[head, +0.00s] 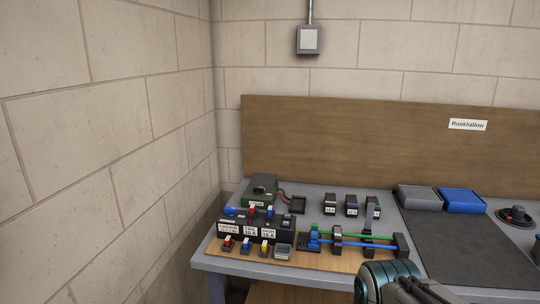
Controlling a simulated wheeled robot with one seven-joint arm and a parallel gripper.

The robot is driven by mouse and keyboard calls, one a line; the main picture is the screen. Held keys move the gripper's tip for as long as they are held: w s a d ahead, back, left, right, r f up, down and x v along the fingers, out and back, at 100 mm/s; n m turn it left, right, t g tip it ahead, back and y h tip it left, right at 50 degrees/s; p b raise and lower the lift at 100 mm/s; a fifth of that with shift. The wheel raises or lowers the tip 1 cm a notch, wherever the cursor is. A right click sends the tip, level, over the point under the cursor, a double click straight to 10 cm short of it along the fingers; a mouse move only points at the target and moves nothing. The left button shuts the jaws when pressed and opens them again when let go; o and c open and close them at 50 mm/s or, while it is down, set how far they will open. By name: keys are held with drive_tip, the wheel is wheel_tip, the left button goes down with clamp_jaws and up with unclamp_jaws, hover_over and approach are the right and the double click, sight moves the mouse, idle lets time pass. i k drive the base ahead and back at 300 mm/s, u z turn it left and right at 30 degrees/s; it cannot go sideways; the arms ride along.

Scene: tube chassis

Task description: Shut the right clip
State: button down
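A green tube and a blue tube (385,246) run side by side across the right part of a wooden board (300,263). The right clip (368,222) is a dark grey piece on the tubes near their right end. A narrow part of it seems to stand up in front of a black block, so it looks open. The left clip (337,233) is shorter and sits on the tubes further left; its state is too small to tell. My arm shows at the bottom edge, in front of the board's right end. My gripper's fingertips are not in view.
Black labelled blocks (330,203) stand behind the tubes. Switch boxes (250,228) crowd the board's left side. A dark mat (470,250) lies to the right, with grey (418,197) and blue (463,200) bins behind it. A wooden panel (350,140) backs the table.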

sight(370, 213)
drive_tip(key=k, duration=0.6)
drive_tip(key=z, duration=0.4)
drive_tip(key=i, duration=1.6)
drive_tip(key=u, duration=0.55)
